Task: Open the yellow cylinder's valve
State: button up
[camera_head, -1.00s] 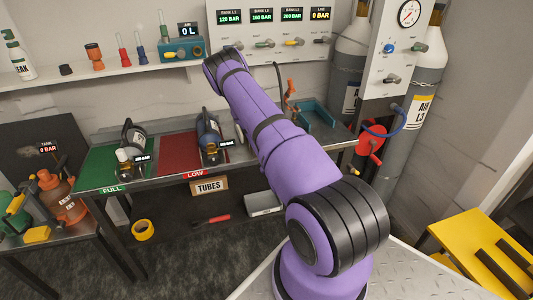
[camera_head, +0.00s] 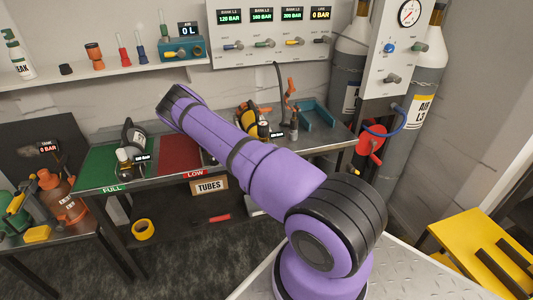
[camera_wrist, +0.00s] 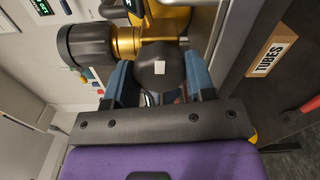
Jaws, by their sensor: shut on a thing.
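The yellow cylinder (camera_head: 247,117) lies on the bench, just behind my arm in the head view. A small bar tag sits beside its valve end, too small to read. My gripper (camera_wrist: 160,82) is hidden behind my arm in the head view. In the wrist view its two blue-grey fingers are shut on a round black valve knob (camera_wrist: 160,68) with a small white mark. The knob sits against a gold valve body (camera_wrist: 127,43) with a thick dark part at its left. The wrist view does not show the whole cylinder, and the valve's internal state cannot be seen.
The steel bench carries a green mat (camera_head: 101,169) with a dark cylinder and a red mat (camera_head: 180,152), partly covered by my arm. A blue open holder (camera_head: 318,115) stands right of the yellow cylinder. A TUBES box (camera_head: 209,186) is below the bench.

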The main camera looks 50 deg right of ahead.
jog(key=shift+f+n, duration=0.1)
jog(key=shift+n, duration=0.2)
dwell(0.4)
jog(key=o, duration=0.9)
jog(key=shift+o, duration=0.2)
jog(key=shift+s, duration=0.1)
jog(key=v, duration=1)
jog(key=shift+s+a, duration=0.2)
jog(key=shift+s, duration=0.1)
